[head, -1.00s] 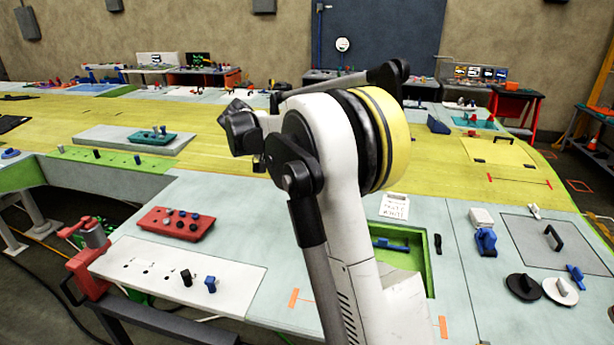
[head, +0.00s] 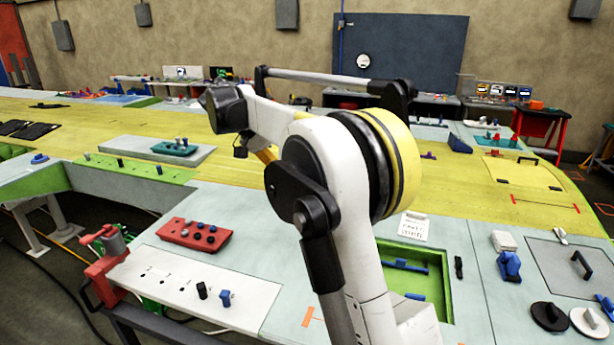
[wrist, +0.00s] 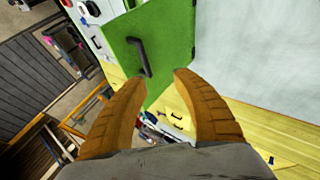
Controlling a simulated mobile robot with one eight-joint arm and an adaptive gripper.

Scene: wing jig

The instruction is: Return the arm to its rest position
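My arm rises in the middle of the head view, white with a yellow-and-black joint. Its outer link reaches toward the upper left, and my gripper's fingers are not clear there. In the wrist view my gripper (wrist: 160,90) shows two orange ridged fingers spread apart, with nothing between them. Beyond the fingers is a green panel (wrist: 158,30) with a dark handle (wrist: 140,55), which the fingers do not appear to touch.
A white board (head: 200,285) with knobs and a red block (head: 195,234) lie left of my arm. A green-lined recess (head: 435,285) with blue pieces is to its right. A red clamp (head: 105,265) sits at the near edge.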

